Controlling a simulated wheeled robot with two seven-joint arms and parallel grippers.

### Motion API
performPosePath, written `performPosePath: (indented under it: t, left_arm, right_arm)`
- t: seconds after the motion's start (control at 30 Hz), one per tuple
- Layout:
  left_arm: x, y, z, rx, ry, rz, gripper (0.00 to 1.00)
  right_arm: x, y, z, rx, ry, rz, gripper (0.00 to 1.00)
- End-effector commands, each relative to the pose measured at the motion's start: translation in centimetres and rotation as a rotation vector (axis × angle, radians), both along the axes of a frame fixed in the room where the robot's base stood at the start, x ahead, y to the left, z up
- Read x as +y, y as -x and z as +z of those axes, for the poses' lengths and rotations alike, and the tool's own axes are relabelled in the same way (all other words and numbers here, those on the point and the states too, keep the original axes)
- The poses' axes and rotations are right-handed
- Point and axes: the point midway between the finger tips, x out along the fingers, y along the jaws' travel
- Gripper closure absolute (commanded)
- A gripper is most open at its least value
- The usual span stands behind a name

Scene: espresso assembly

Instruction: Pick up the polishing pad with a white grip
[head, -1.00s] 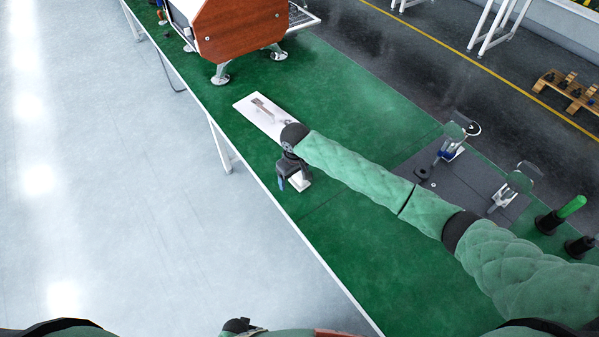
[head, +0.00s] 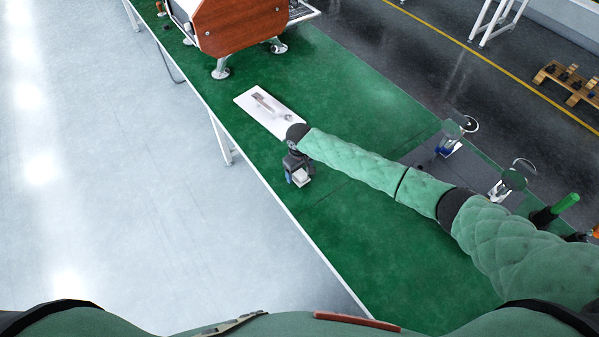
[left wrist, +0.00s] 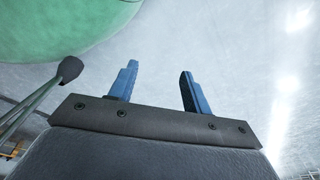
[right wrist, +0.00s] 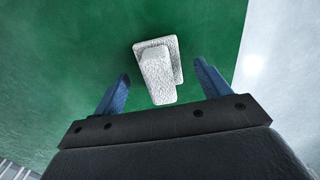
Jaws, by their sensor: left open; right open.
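The polishing pad with a white grip (right wrist: 158,72) lies on the green table, between and just beyond the open fingers of my right gripper (right wrist: 161,88) in the right wrist view. Its raised white grip runs toward the gripper. In the head view the white pad (head: 301,178) shows beneath my right gripper (head: 292,168), partly hidden by it. The fingers appear apart from the pad. My left gripper (left wrist: 157,82) is open and empty in the left wrist view, with pale floor beyond it.
A white board (head: 262,110) with a small metal part lies behind the right gripper. A wood-sided espresso machine (head: 235,28) stands at the far end. Clamp fixtures (head: 452,138) and a green-handled tool (head: 563,205) are at the right. The green table front is clear.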

Motion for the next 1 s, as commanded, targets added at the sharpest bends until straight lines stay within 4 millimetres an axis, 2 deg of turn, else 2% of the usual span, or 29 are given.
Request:
performPosePath:
  t: [0.13, 0.4, 0.6, 0.67, 1.0]
  left_arm:
    - [0.2, 1.1, -0.2, 0.007, -0.001, 0.000, 0.51]
    - [0.2, 1.2, -0.3, 0.008, -0.001, 0.000, 0.51]
    - [0.2, 1.2, -0.3, 0.008, -0.001, 0.000, 0.51]
    - [0.2, 1.1, -0.3, 0.007, 0.000, 0.001, 0.51]
    - [0.2, 1.1, -0.6, 0.009, -0.002, 0.001, 0.51]
  right_arm:
    - [0.0, 0.1, -1.1, 0.001, 0.001, 0.000, 0.25]
    - [0.0, 0.1, -1.4, 0.001, 0.001, 0.000, 0.25]
    - [0.0, 0.1, -1.4, 0.001, 0.001, 0.000, 0.64]
    - [0.0, 0.1, -1.4, 0.001, 0.001, 0.001, 0.73]
    - [0.0, 0.0, -1.1, -0.001, -0.001, 0.001, 0.73]
